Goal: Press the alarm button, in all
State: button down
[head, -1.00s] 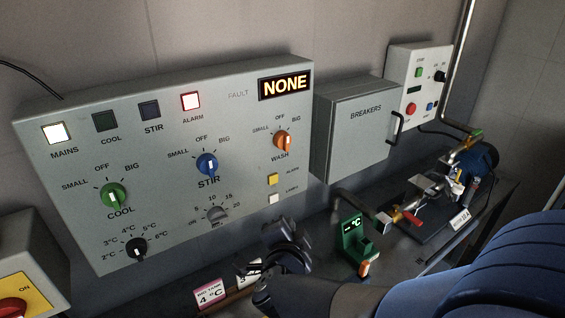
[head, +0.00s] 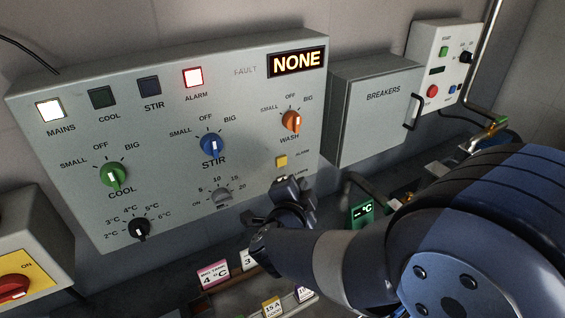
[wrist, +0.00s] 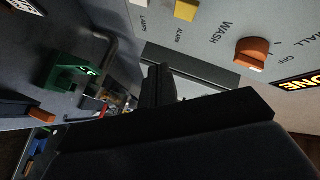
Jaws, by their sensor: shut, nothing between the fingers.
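The alarm button is a small yellow square (head: 281,161) at the lower right of the grey control panel (head: 120,150), labelled ALARM. It also shows at the top of the wrist view (wrist: 186,10). The alarm lamp (head: 193,77) at the panel's top glows white-red. The fault display (head: 297,61) reads NONE. My gripper (head: 291,187) is shut and empty, just below the yellow button in the head view and covering the lamps button there. A dark finger (wrist: 158,88) shows in the wrist view, apart from the yellow button. I cannot tell how far it is from the panel.
The orange wash knob (head: 291,121) sits just above the yellow button. The white lamps button (wrist: 141,2) is beside it in the wrist view. The breakers box (head: 370,110) juts out to the right.

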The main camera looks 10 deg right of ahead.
jog(key=shift+w+a, duration=0.3)
jog(key=shift+w, duration=0.65)
jog(key=shift+w+a, duration=0.3)
jog(key=shift+w, duration=0.6)
jog(key=shift+w+a, duration=0.3)
jog(key=shift+w, duration=0.65)
jog(key=shift+w, duration=0.1)
jog(key=shift+w+a, duration=0.15)
jog(key=shift+w, duration=0.15)
jog(key=shift+w+a, duration=0.1)
jog(key=shift+w, duration=0.25)
dwell(0.4)
jog(key=shift+s, duration=0.15)
jog(key=shift+s+d, duration=0.25)
jog(key=shift+s, duration=0.4)
jog(key=shift+s+d, duration=0.25)
jog(key=shift+s, duration=0.55)
jog(key=shift+s+d, duration=0.25)
jog(key=shift+s, duration=0.5)
jog(key=shift+s+d, duration=0.25)
jog(key=shift+s, duration=0.55)
